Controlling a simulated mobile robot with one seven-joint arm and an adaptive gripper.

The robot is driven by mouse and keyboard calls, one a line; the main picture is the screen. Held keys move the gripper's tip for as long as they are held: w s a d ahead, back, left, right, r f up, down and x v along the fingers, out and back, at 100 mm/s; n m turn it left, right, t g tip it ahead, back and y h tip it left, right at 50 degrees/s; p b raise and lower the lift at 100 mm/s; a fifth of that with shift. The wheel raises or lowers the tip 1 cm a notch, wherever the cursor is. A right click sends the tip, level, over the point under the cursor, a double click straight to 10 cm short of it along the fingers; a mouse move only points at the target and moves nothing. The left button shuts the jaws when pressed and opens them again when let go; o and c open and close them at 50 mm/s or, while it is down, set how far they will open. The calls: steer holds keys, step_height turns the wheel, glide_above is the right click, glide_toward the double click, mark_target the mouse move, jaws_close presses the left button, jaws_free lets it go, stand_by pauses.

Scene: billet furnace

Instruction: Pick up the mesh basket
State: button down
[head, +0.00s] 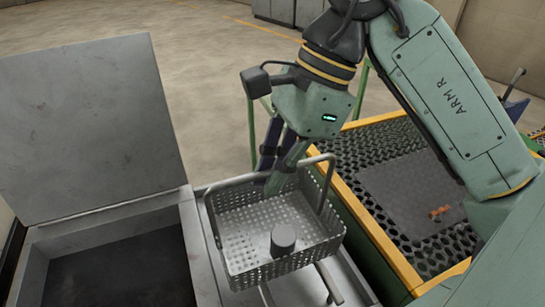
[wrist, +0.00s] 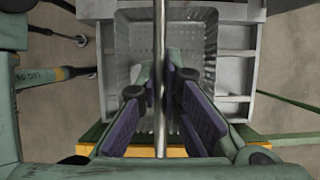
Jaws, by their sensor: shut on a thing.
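The mesh basket (head: 290,265) is a grey, perforated metal box with a raised bar handle (head: 326,180). It is in the middle of the head view, over the grey metal stand. A short grey cylinder (head: 283,234) stands inside it. My gripper (head: 276,178) reaches down at the basket's far side and is shut on the handle. In the wrist view, the handle bar (wrist: 160,60) runs between the purple-padded fingers of my gripper (wrist: 167,85), with the basket (wrist: 135,45) below. I cannot tell whether the basket rests on the stand or hangs just above it.
At the left, a grey box (head: 45,235) with a dark inside has its large lid (head: 90,130) raised. At the right is a perforated black table (head: 345,155) with a yellow edge, with a small orange item (head: 440,211) on its plate. Open floor (head: 210,70) lies behind.

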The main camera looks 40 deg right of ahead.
steer(key=s+a+r, duration=0.1)
steer(key=s+a, duration=0.4)
steer(key=s, duration=0.4)
steer(key=shift+a, duration=0.35)
steer(key=shift+r, duration=0.1)
stand_by(0.6)
